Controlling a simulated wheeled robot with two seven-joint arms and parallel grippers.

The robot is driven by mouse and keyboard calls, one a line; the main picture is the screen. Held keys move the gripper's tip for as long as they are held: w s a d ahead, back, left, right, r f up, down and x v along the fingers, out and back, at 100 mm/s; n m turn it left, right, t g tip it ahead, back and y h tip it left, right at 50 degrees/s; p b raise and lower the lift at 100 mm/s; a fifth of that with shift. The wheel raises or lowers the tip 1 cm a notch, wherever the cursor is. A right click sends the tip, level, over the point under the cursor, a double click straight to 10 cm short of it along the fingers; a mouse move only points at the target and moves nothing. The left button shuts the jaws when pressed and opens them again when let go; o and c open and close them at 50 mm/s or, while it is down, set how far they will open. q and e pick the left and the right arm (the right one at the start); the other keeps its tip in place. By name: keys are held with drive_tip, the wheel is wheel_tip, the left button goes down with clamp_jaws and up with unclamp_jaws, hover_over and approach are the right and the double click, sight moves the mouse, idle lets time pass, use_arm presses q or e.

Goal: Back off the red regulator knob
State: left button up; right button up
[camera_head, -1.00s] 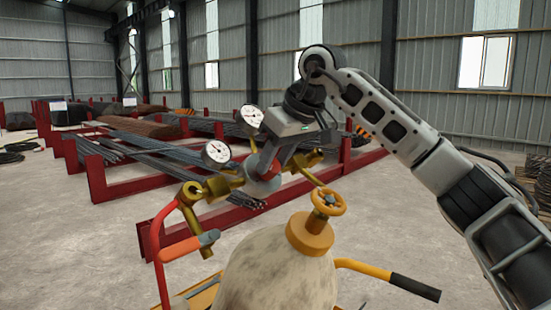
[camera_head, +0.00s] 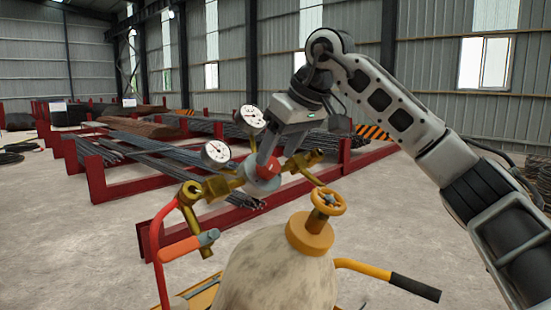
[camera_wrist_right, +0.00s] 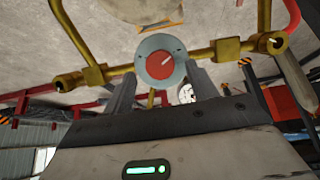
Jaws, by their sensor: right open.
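The red regulator knob (camera_head: 270,167) sits on a round grey plate (camera_head: 257,187) on the brass regulator (camera_head: 225,185). In the right wrist view the red knob (camera_wrist_right: 160,66) faces the camera, with a pale mark line on it. My right gripper (camera_head: 267,158) reaches down to the knob from above. Its fingers are open in the right wrist view (camera_wrist_right: 162,82), one at each side of the grey plate, with a gap to the knob. The fingertips partly cover the knob in the head view. My left gripper is not in view.
Two white gauges (camera_head: 216,152) (camera_head: 252,115) stand on the regulator close to my right gripper. A cylinder (camera_head: 280,275) with a yellow valve wheel (camera_head: 328,201) stands in front. Red hose and torch handle (camera_head: 180,248) are at left. Red racks with rebar (camera_head: 150,155) lie behind.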

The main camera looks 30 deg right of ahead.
drive_tip(key=v, duration=1.3)
drive_tip(key=shift+s+r, duration=0.2)
